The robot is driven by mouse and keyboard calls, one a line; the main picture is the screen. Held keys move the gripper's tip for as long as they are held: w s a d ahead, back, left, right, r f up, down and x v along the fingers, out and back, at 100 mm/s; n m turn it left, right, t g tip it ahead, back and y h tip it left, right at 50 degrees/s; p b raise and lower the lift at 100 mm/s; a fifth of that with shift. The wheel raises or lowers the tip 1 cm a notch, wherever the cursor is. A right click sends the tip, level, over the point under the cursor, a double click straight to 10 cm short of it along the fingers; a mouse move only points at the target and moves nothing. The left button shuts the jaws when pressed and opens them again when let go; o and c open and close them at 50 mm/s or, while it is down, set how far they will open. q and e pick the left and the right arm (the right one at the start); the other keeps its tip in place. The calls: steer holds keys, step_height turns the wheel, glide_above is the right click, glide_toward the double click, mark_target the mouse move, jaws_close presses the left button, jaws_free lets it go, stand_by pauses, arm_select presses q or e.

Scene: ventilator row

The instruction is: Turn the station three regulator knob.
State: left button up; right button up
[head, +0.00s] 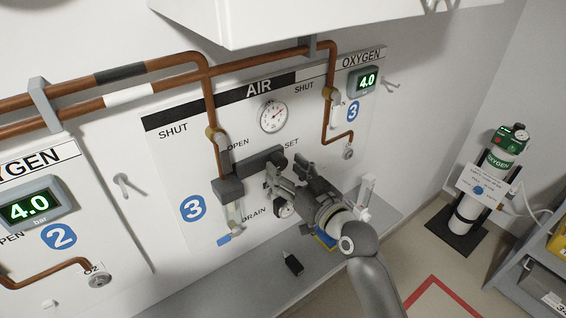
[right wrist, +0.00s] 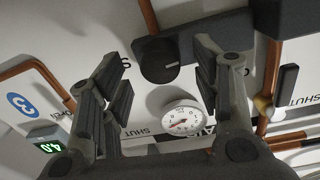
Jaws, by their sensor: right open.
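The station three AIR panel carries a dark regulator block (head: 255,163) below the copper pipe. The black round regulator knob (right wrist: 158,62) shows in the right wrist view with a short pale mark on its face. My right gripper (head: 284,176) is in front of the panel near the SET lettering. In the right wrist view the right gripper (right wrist: 162,78) is open, one finger to each side of the knob in the picture. I see no finger touching the knob. My left gripper is not in view.
A round gauge (head: 272,116) is above the block. A filter bowl (head: 234,213) hangs at its left end. A grey ledge (head: 255,272) with a small black object (head: 292,263) runs below. A green-topped cylinder (head: 480,185) stands at right. The station two panel is left.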

steer(key=shift+x, duration=0.95)
steer(key=shift+c, duration=0.3)
steer(key=c, duration=1)
